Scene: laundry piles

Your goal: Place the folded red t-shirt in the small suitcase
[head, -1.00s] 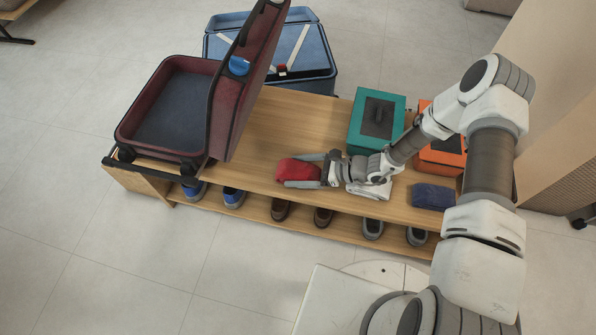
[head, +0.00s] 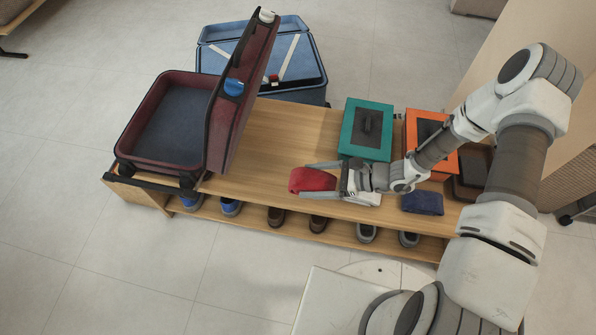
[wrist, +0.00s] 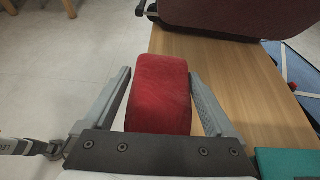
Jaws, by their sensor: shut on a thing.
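The folded red t-shirt (head: 312,180) is a compact bundle between the fingers of my gripper (head: 322,178), which is shut on it. It is over the middle of the wooden bench; whether it touches the top is hard to tell. In the wrist view the red t-shirt (wrist: 160,92) fills the space between the two grey fingers of my gripper (wrist: 160,88). A maroon suitcase (head: 122,147) stands open on the bench's left end, empty, its lid upright on the side facing my gripper. A blue suitcase (head: 318,88) is open behind the bench, with white straps inside.
The wooden bench (head: 262,150) is bare between the maroon lid and my gripper. A teal box (head: 350,150), an orange box (head: 411,130) and a folded dark blue cloth (head: 423,203) occupy its right part. Several shoes line the lower shelf.

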